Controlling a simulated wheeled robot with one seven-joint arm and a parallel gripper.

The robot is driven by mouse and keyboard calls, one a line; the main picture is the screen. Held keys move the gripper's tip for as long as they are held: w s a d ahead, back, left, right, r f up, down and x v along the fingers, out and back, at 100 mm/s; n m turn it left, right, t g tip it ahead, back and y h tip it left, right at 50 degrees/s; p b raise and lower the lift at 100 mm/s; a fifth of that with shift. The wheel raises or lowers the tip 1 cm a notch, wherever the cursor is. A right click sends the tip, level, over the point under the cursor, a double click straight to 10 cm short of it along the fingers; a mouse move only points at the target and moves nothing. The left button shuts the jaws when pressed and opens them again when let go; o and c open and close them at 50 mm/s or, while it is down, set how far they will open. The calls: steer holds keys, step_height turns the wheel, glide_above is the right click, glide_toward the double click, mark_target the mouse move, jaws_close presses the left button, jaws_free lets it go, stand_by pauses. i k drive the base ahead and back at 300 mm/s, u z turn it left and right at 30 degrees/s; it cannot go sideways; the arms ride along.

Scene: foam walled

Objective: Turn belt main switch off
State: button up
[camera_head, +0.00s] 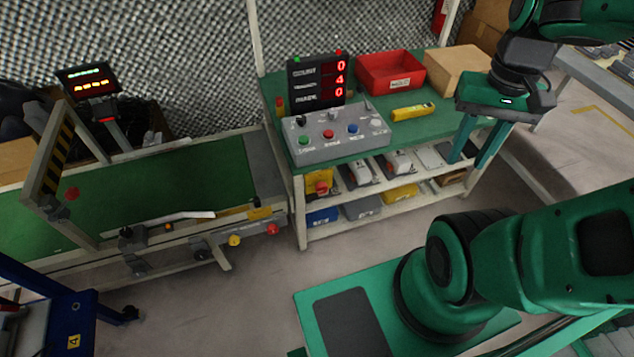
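A yellow box with a red rotary knob (321,184) is mounted at the front left of the bench, just below its top; it looks like a main switch, but its label and knob position are too small to read. A grey control box (338,148) on the bench top carries green, red and blue buttons, with knobs and levers behind them. The conveyor belt (150,195) lies to the left of the bench. My gripper (470,163) hangs at the bench's right end, fingers down, apart and empty. It is well to the right of the yellow box and touches no switch.
A counter display (317,80), red bin (390,72), cardboard box (457,70) and yellow tool (413,111) stand on the bench. Shelves below hold small bins (362,207). A red button (272,229) sits on the conveyor's side.

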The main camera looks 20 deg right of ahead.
mark_target(322, 188)
steer(key=k, duration=1.1)
steer(key=u, duration=0.55)
